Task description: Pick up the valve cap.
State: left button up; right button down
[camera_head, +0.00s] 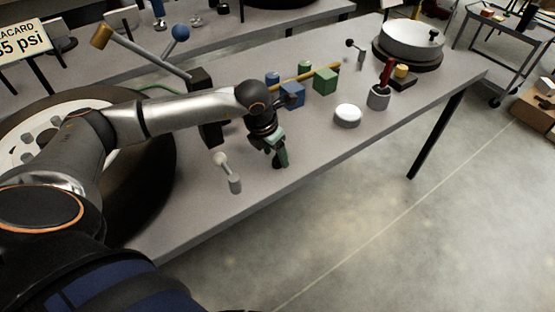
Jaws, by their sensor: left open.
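I cannot pick out the valve cap with certainty; it may be too small to see or hidden by my left gripper. My left gripper (279,158) is open and points down, low over or at the grey table (330,150), near its front edge. I cannot tell whether anything is between its fingers. My right gripper is not in view.
A tyre with a white wheel (32,140) lies at the left, partly behind my arm. Blue block (292,94), green block (325,80), white round piece (348,114) and grey cup (378,97) stand beyond the gripper. The floor in front is clear.

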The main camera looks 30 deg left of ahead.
pick_arm(q)
jog(key=shift+x, duration=0.9)
jog(key=shift+c, duration=0.3)
grip_shut()
